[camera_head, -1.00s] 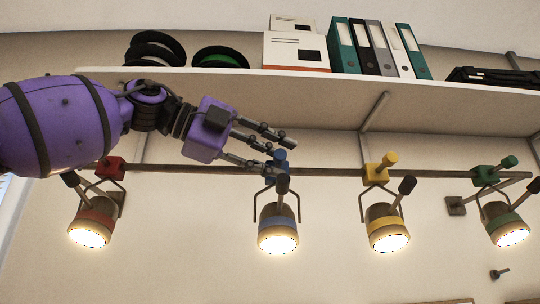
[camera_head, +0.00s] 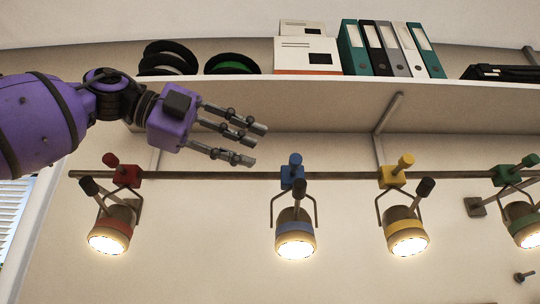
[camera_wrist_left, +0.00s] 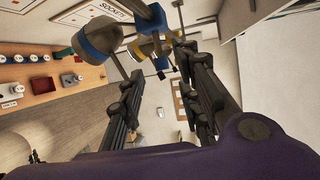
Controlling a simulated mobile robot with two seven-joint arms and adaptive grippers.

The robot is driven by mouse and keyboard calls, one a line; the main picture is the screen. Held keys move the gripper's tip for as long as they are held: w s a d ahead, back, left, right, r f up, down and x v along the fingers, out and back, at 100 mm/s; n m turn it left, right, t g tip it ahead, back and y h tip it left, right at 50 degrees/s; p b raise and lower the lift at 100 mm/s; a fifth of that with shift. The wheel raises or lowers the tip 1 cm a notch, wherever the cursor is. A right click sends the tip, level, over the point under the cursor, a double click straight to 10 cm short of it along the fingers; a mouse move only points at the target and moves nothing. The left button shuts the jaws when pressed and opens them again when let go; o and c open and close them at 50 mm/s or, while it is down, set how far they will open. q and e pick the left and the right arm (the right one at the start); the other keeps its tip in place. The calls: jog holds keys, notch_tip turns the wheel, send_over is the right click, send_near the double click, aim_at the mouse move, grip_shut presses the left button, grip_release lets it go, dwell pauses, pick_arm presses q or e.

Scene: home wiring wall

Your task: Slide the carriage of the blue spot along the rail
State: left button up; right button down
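The blue carriage (camera_head: 292,177) sits on the dark rail (camera_head: 220,175), its short blue handle (camera_head: 295,160) pointing up. The blue-banded spot (camera_head: 295,235) hangs below it, lit and facing down. My left gripper (camera_head: 254,144) is left of the blue handle and slightly above the rail, apart from both. Its fingers are spread and empty. In the left wrist view, my left gripper's fingers (camera_wrist_left: 162,65) are apart, with the blue spot (camera_wrist_left: 95,38) and blue carriage (camera_wrist_left: 150,22) beyond the tips. My right gripper is not in view.
The red carriage (camera_head: 127,176) is left on the rail; the yellow (camera_head: 392,177) and green (camera_head: 505,176) carriages are right. The rail is bare between red and blue. A shelf (camera_head: 330,108) with binders (camera_head: 385,48) and cable spools (camera_head: 165,58) overhangs it.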

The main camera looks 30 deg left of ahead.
pick_arm(q)
jog(key=shift+v, duration=1.5)
jog(key=shift+w, duration=0.1)
